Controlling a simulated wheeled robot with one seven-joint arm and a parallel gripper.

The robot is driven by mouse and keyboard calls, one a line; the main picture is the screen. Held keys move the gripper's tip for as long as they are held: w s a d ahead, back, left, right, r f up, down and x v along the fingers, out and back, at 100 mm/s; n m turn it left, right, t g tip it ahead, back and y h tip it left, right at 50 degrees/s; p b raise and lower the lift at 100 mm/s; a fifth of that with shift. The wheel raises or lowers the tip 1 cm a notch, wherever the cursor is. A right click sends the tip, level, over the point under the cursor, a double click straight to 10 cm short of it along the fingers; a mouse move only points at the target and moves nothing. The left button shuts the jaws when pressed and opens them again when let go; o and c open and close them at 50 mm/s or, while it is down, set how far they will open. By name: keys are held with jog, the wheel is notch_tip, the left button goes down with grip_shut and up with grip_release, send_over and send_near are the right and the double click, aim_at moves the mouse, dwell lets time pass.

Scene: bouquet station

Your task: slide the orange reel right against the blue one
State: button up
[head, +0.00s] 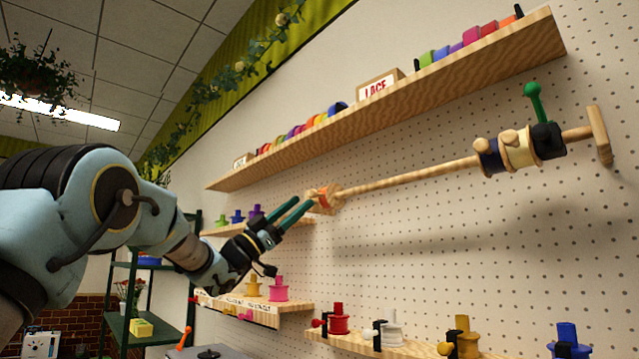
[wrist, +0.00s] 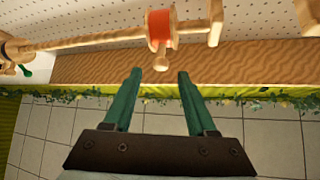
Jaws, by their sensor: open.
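The orange reel (head: 323,199) has wooden flanges and sits on a horizontal wooden rod (head: 410,178), near the rod's left end in the head view. The blue reel (head: 489,156) is far along the rod to the right, with a wide gap of bare rod between them. My gripper (head: 302,205) is open, with two green fingers pointing up toward the orange reel. In the wrist view the orange reel (wrist: 160,25) is just beyond the fingertips (wrist: 160,76). Its wooden knob (wrist: 161,60) points toward the gap between the fingers, which hold nothing.
A cream reel (head: 519,150) and a black clamp with a green handle (head: 547,139) sit right of the blue reel. An end bracket (head: 600,137) closes the rod there. A long shelf of ribbons (head: 400,112) runs above; shelves with coloured spools (head: 338,320) are below.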

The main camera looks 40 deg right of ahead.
aim_at(326, 197)
jog(key=p+x, duration=0.4)
jog(key=x, duration=0.4)
jog(key=shift+r, duration=0.25)
jog(key=shift+d, duration=0.1)
jog(key=shift+c, duration=0.4)
grip_shut()
dwell(0.5)
